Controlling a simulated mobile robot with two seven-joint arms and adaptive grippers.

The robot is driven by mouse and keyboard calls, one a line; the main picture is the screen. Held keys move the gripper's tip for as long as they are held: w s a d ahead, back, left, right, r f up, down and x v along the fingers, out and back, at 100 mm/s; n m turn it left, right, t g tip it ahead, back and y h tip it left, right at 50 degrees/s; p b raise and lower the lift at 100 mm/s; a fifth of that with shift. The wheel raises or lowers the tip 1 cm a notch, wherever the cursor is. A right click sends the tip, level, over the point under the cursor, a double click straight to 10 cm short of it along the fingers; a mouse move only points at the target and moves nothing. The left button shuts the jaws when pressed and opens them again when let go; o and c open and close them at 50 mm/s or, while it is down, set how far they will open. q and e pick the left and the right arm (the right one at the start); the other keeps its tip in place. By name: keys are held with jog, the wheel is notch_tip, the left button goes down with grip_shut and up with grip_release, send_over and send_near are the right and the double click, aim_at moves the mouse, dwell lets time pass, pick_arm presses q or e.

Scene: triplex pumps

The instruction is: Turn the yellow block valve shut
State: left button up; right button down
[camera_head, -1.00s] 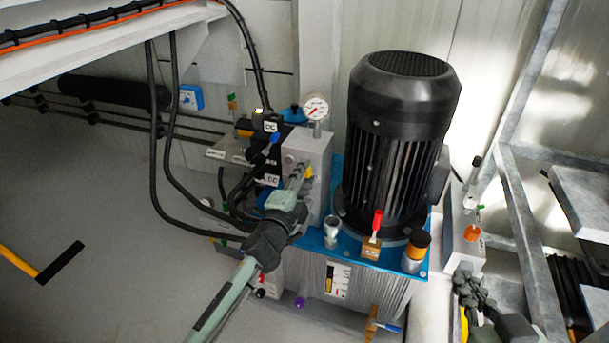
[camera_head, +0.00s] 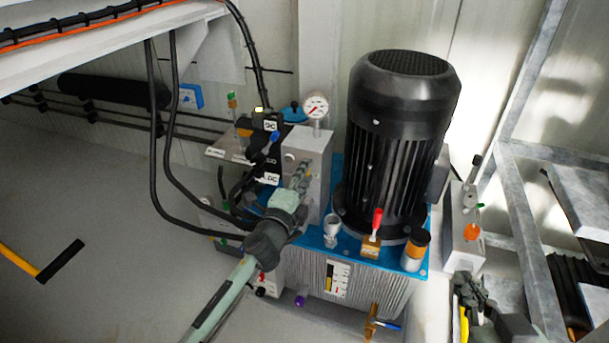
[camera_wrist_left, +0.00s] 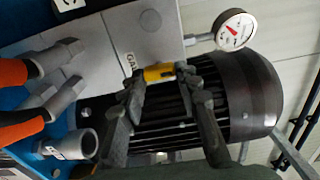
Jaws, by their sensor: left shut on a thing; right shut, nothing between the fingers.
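The yellow block valve handle (camera_wrist_left: 158,72) shows in the left wrist view against the grey manifold block (camera_wrist_left: 140,30), beside a label that is partly covered. My left gripper (camera_wrist_left: 163,82) is closed around the yellow handle, one finger on each side. In the head view my left gripper (camera_head: 304,175) reaches the front face of the manifold block (camera_head: 314,150); the yellow handle is hidden there. My right gripper (camera_head: 468,283) is shut and empty at the lower right, apart from the valve.
A pressure gauge (camera_head: 316,105) stands on top of the block. The black motor (camera_head: 402,140) stands close on the right. A red-handled valve (camera_head: 376,222) and black hoses (camera_head: 180,190) are near my left arm.

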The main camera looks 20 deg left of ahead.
pick_arm(q)
jog(key=o, duration=1.2)
jog(key=shift+c, duration=0.2)
jog(key=shift+s, duration=0.1)
jog(key=s, duration=1.2)
jog(key=shift+a, duration=0.2)
